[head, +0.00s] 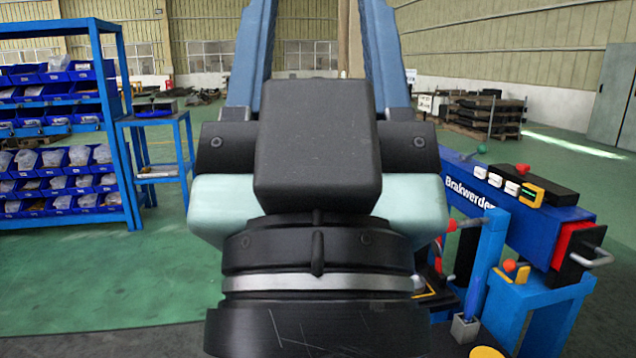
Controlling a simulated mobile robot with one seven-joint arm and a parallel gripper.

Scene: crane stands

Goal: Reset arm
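My gripper (319,55) fills the middle of the head view, seen from behind and very close. It has a black block-shaped body, pale green side housings and a black wrist with a silver ring below. Two blue fingers run up and away from it, one on each side, with a wide gap between them. The fingers leave the top of the picture, so their tips are hidden. Nothing shows between the parts of the fingers in view.
A blue shelf rack (108,110) with bins stands at left, a small blue table (150,118) beside it. Close at right is a blue machine (520,225) marked "Brakwerder", partly behind my gripper. Stacked pallets (487,112) stand far back right. Green floor (165,262) is clear at left.

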